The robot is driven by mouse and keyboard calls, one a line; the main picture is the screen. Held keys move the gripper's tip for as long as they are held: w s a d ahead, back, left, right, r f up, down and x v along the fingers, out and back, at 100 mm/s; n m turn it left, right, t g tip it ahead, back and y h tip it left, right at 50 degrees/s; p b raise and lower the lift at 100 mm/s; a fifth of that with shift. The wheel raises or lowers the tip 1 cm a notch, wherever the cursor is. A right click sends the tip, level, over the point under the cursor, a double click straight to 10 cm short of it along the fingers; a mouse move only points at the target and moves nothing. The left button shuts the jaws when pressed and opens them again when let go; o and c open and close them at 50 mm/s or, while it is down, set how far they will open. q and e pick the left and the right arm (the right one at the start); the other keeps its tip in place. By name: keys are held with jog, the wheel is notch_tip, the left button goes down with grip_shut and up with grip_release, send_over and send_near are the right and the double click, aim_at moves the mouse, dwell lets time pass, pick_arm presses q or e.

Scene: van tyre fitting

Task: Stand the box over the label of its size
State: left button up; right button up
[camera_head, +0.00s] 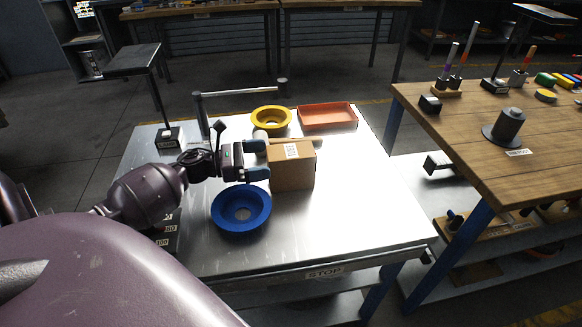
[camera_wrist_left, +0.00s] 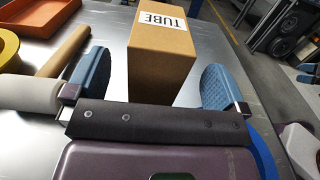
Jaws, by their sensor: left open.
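A brown cardboard box (camera_head: 292,172) stands upright on the steel table, with a white label on its top. In the left wrist view the box (camera_wrist_left: 160,75) shows that label, reading TUBE. My left gripper (camera_head: 262,160) is open at the left side of the box, its blue pads spread apart. In the left wrist view the box lies ahead of the pads, between their lines; I cannot tell whether they touch it.
A blue dish (camera_head: 241,222) sits just in front of the gripper. A mallet with a pale head (camera_head: 260,134), a yellow dish (camera_head: 271,131) and an orange tray (camera_head: 327,116) lie behind. The table's right side is clear. A wooden bench (camera_head: 470,165) stands right.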

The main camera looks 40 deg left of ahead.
aim_at(279, 157)
pick_arm(q)
jog(key=x, duration=0.5)
jog(key=shift+c, duration=0.2)
jog(key=c, duration=1.2)
